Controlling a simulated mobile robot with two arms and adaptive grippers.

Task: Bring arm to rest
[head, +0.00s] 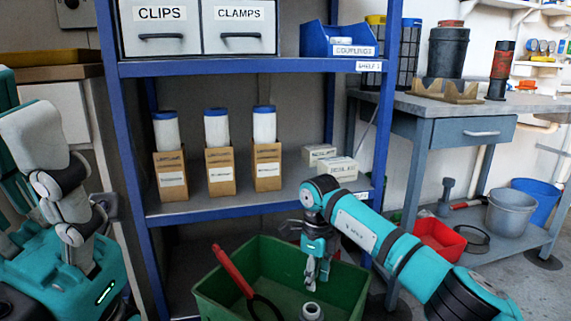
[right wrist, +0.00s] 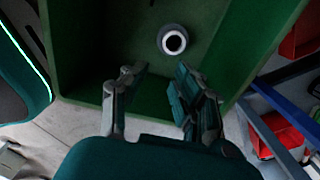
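My right arm (head: 375,235) reaches in from the right, bent down at the wrist. My right gripper (head: 318,274) hangs over the green crate (head: 225,297), pointing down. In the right wrist view its two fingers (right wrist: 158,82) are spread apart with nothing between them. A grey round fitting with a dark hole (head: 312,311) lies in the crate; it also shows in the right wrist view (right wrist: 173,40), beyond the fingertips and apart from them. My left arm (head: 55,170) is folded at the left edge. I cannot make out its gripper.
A red-handled tool (head: 233,271) leans over the crate's wall. A blue shelf rack (head: 240,65) stands close behind, with several cartons and filters. A grey workbench (head: 440,105) stands at the right, with a red bin (head: 438,240) and bucket (head: 508,214) below.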

